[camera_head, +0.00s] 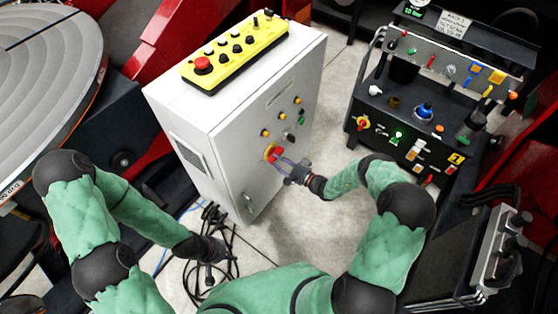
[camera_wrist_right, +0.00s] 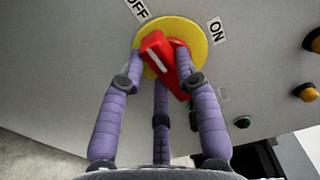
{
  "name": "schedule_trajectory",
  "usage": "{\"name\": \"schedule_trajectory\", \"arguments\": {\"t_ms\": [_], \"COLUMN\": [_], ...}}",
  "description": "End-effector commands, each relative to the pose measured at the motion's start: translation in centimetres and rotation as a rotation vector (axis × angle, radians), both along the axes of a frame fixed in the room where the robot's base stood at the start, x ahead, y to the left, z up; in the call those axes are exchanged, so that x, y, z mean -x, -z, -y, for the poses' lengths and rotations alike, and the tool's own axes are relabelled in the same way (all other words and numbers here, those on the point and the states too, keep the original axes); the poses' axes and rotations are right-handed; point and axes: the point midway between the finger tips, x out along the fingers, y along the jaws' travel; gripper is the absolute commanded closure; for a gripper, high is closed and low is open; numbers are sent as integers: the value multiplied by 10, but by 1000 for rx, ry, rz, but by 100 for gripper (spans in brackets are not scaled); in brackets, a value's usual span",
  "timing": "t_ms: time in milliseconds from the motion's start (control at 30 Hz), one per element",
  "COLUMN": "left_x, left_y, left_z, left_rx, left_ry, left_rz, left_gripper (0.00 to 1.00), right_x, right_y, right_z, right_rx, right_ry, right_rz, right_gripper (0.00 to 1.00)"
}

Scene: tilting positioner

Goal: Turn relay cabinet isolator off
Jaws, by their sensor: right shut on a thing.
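The relay cabinet (camera_head: 210,125) is a light grey box in the middle of the head view. Its isolator is a red handle (camera_wrist_right: 157,55) on a round yellow plate (camera_wrist_right: 203,45); the isolator also shows in the head view (camera_head: 273,153). In the right wrist view the handle's white-striped end points up and left, roughly towards the OFF label (camera_wrist_right: 138,8). The ON label (camera_wrist_right: 216,30) is to its right. My right gripper (camera_head: 283,163) is shut on the handle, its purple fingers around it. My left gripper (camera_head: 208,262) hangs low, apart from the cabinet; its fingers are unclear.
A yellow control box (camera_head: 235,50) with a red button lies on the cabinet top. Several lamps and buttons sit on the cabinet front near the isolator. A black equipment cart (camera_head: 400,110) stands at right. Black cables (camera_head: 215,215) lie on the floor beside my left gripper.

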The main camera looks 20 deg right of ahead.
Motion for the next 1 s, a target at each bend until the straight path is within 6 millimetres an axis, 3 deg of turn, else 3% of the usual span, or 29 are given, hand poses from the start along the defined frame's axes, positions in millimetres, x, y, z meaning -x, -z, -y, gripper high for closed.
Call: {"name": "schedule_trajectory", "arguments": {"t_ms": [33,100,133,567,1000], "left_x": [0,0,0,0,0], "left_y": [0,0,0,0,0], "left_z": [0,0,0,0,0], "left_rx": [0,0,0,0,0], "left_ry": [0,0,0,0,0], "left_rz": [0,0,0,0,0], "left_gripper": [60,60,60,60,60], "right_x": [1,1,1,6,68], "right_y": [1,1,1,0,1], "right_z": [-1,-1,-1,5,54], "right_rx": [2,2,2,1,1], "right_ry": [-1,-1,-1,1,3], "right_rz": [-2,-2,-2,-1,-3], "right_gripper": [65,45,43,43,43]}}
